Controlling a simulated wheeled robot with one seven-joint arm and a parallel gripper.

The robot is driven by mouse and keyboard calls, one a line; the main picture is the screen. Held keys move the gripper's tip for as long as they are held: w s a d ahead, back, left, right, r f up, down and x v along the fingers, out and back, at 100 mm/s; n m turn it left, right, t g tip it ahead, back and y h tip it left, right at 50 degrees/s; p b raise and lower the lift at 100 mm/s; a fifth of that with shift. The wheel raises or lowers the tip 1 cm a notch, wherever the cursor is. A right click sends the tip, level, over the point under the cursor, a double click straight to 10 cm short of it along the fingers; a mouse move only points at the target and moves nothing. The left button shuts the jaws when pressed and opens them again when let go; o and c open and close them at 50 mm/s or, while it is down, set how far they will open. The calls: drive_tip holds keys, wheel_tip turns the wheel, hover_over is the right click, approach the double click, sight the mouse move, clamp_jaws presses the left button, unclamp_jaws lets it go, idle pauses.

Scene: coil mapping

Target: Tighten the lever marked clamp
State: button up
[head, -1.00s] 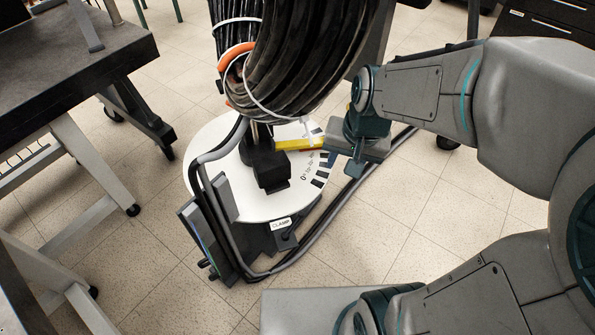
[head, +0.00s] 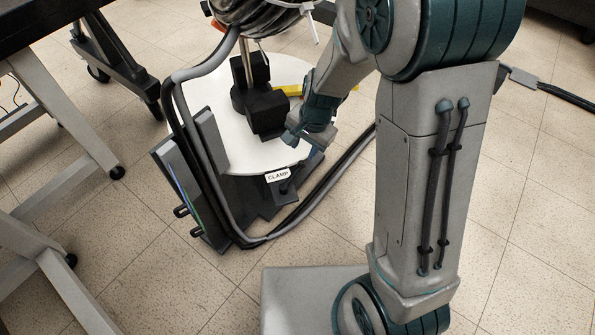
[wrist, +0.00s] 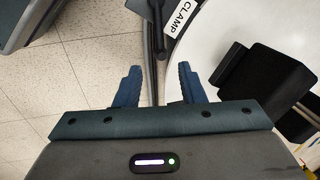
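The white CLAMP label (head: 278,175) is on the dark base at the front edge of the round white plate (head: 225,150). A small dark lever (head: 287,186) shows beside the label, and its shape is hard to make out. My gripper (head: 296,137) is over the plate's front right part, above the label. In the wrist view my gripper (wrist: 158,84) is open, with nothing between its fingers. The CLAMP label (wrist: 182,17) is at the top there, and a dark upright part, seemingly the lever (wrist: 157,32), lies beyond the fingertips, apart from them.
A black block (head: 265,110) stands on the plate, left of my gripper, with a yellow bar (head: 288,91) behind. Thick cables (head: 330,192) loop round the front and right of the base. A flat panel unit (head: 185,195) stands at its left. Open floor lies in front.

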sight(297, 170)
drive_tip(key=f+b, duration=0.1)
drive_tip(key=f, duration=0.3)
drive_tip(key=w+a+f+b, duration=0.1)
drive_tip(key=f+b, duration=0.1)
drive_tip(key=f, duration=0.2)
drive_tip(key=a+f+b, duration=0.1)
drive_tip(key=f+b, duration=0.1)
drive_tip(key=f, duration=0.1)
drive_tip(key=shift+w+f, duration=0.2)
drive_tip(key=shift+f, duration=0.2)
drive_tip(key=shift+d, duration=0.1)
clamp_jaws()
